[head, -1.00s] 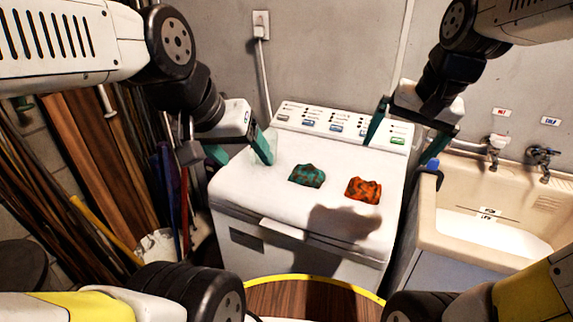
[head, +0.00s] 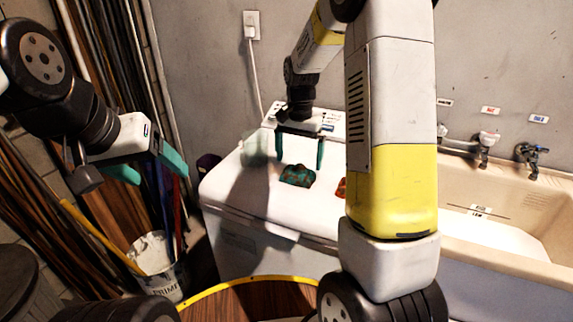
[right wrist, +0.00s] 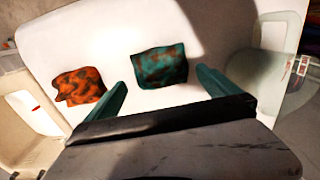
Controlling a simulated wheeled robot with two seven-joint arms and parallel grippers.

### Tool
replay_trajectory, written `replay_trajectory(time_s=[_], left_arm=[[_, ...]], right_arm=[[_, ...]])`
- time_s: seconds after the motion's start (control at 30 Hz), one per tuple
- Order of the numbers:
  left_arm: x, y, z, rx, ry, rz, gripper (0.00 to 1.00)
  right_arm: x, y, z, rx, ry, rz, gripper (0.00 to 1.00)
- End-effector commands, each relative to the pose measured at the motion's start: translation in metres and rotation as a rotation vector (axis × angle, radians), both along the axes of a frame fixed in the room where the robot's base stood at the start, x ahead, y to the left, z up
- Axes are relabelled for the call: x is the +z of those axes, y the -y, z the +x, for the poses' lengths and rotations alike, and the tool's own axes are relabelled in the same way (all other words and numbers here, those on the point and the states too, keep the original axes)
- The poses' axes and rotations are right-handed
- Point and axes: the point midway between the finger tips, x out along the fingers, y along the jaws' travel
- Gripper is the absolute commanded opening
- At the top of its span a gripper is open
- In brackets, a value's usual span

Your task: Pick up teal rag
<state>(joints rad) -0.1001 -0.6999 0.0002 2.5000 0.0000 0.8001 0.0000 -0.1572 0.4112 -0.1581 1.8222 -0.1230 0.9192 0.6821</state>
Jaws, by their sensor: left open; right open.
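The teal rag (head: 297,175), crumpled with brown stains, lies on the white top of the washing machine (head: 225,190). It also shows in the right wrist view (right wrist: 160,66), ahead of and between the open fingers. My right gripper (head: 300,165) is open and empty above the machine top, its fingers pointing down over the rag, apart from it as far as I can tell. In the right wrist view the right gripper (right wrist: 163,90) shows both fingers. My left gripper (head: 155,178) is open and empty, left of the machine.
An orange rag (right wrist: 80,86) lies beside the teal one, mostly hidden behind my right arm in the head view (head: 341,188). A translucent container (head: 255,150) stands at the machine's back left. A sink (head: 500,215) is at right, a white bucket (head: 158,265) at lower left.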

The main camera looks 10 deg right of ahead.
Motion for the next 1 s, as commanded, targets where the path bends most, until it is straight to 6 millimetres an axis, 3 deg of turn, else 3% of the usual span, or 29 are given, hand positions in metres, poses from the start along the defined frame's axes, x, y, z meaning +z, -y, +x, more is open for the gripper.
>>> replay_trajectory(time_s=[0.23, 0.53, 0.8, 1.0], left_arm=[[0.000, 0.000, 0.000, 0.000, 0.000, 0.000, 0.72], [0.000, 0.000, 0.000, 0.000, 0.000, 0.000, 0.72], [0.000, 0.000, 0.000, 0.000, 0.000, 0.000, 0.72], [0.000, 0.000, 0.000, 0.000, 0.000, 0.000, 0.72]], right_arm=[[-0.036, -0.001, 0.001, 0.000, -0.001, 0.000, 1.00], [-0.042, -0.001, 0.001, 0.001, 0.001, 0.000, 1.00], [-0.042, -0.001, 0.001, 0.001, 0.001, 0.001, 0.50], [-0.042, -0.001, 0.001, 0.001, 0.001, 0.000, 0.50]])
